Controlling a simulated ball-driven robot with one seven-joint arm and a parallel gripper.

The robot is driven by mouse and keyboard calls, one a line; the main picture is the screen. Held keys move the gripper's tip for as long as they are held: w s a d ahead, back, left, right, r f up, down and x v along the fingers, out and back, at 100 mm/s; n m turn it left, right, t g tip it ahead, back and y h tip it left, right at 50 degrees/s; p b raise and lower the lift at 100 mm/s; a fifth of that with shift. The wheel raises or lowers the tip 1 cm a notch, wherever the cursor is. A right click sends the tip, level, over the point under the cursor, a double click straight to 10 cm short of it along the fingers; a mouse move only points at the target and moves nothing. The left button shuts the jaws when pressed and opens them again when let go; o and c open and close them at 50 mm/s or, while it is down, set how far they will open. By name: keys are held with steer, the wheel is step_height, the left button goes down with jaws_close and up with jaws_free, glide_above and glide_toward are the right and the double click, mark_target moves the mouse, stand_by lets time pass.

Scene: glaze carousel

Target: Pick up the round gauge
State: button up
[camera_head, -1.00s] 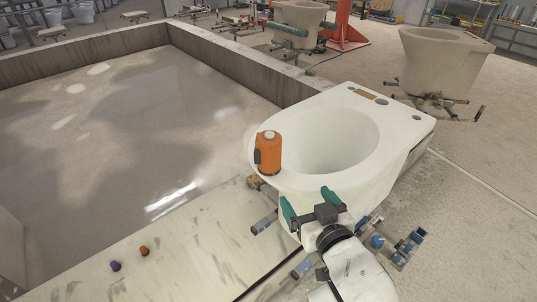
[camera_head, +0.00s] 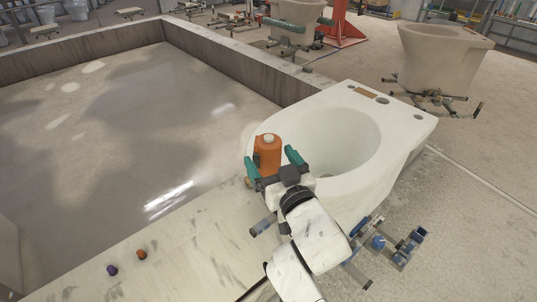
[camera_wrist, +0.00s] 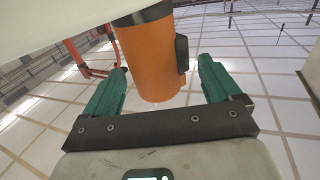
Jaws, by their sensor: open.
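The round gauge (camera_head: 267,150), an orange cylinder with a pale cap and a dark block on its side, stands upright on the front-left rim of the white toilet bowl (camera_head: 405,130). My gripper (camera_head: 271,163) is open at the near side of the gauge, with one teal finger to each side of it. In the wrist view, the gauge (camera_wrist: 150,58) shows between the spread fingers of my gripper (camera_wrist: 163,70), with gaps on both sides. The gauge's lower part is partly hidden by my gripper in the head view.
Small purple (camera_head: 112,270) and orange (camera_head: 141,254) pieces lie on the pale ledge at lower left. A walled basin (camera_head: 110,120) fills the left. Clamps with blue parts (camera_head: 378,243) hold the bowl at right. Another toilet bowl (camera_head: 440,58) stands behind.

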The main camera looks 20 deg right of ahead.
steer(key=w, duration=0.1)
steer(key=w+p, duration=0.1)
steer(key=w, duration=0.3)
steer(key=shift+d+f, duration=0.2)
steer(key=shift+d, duration=0.1)
steer(key=c, duration=1.1)
steer(key=shift+r, duration=0.1)
